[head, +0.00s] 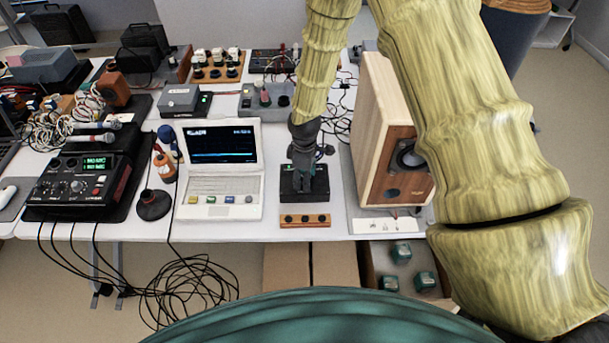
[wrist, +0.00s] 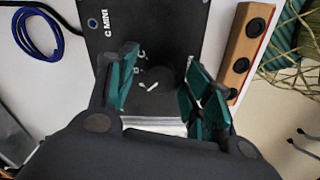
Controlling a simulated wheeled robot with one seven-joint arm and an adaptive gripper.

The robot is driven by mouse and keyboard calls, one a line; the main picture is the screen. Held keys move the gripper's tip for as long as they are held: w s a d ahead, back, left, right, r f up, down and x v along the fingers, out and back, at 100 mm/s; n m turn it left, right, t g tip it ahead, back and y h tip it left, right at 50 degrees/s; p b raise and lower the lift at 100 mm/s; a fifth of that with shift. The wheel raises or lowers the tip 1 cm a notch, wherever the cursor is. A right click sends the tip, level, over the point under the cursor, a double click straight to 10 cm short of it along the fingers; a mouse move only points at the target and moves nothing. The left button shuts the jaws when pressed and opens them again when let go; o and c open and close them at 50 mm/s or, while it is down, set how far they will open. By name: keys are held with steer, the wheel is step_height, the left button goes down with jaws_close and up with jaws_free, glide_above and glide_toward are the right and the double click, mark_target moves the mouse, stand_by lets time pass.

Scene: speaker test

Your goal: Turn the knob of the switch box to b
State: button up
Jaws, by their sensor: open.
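The black switch box (head: 291,192) stands near the table's front edge, right of the laptop. In the wrist view the box (wrist: 180,22) shows the label "C MINI" and a blue-ringed socket. Its dark round knob (wrist: 164,78) has a white mark nearby, and small white letters lie around it, not all legible. My gripper (head: 304,170) is above the box, pointing down. In the wrist view my open gripper (wrist: 160,76) has its teal-padded fingers on either side of the knob. I cannot tell whether they touch it. In the head view the gripper hides the knob.
A wooden strip with black discs (head: 305,220) lies just in front of the box. The laptop (head: 221,170) is close on the left, a wooden speaker (head: 378,130) on the right. A blue cable (wrist: 40,38) lies beside the box.

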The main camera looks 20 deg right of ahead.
steer(key=c, duration=1)
steer(key=shift+m, duration=0.3)
steer(key=m+b, duration=0.1)
steer(key=m, duration=0.2)
steer(key=shift+w+m, duration=0.1)
steer(key=shift+m, duration=0.2)
steer(key=shift+m+b, duration=0.35)
steer(key=shift+m, duration=1.95)
steer(key=o, duration=1)
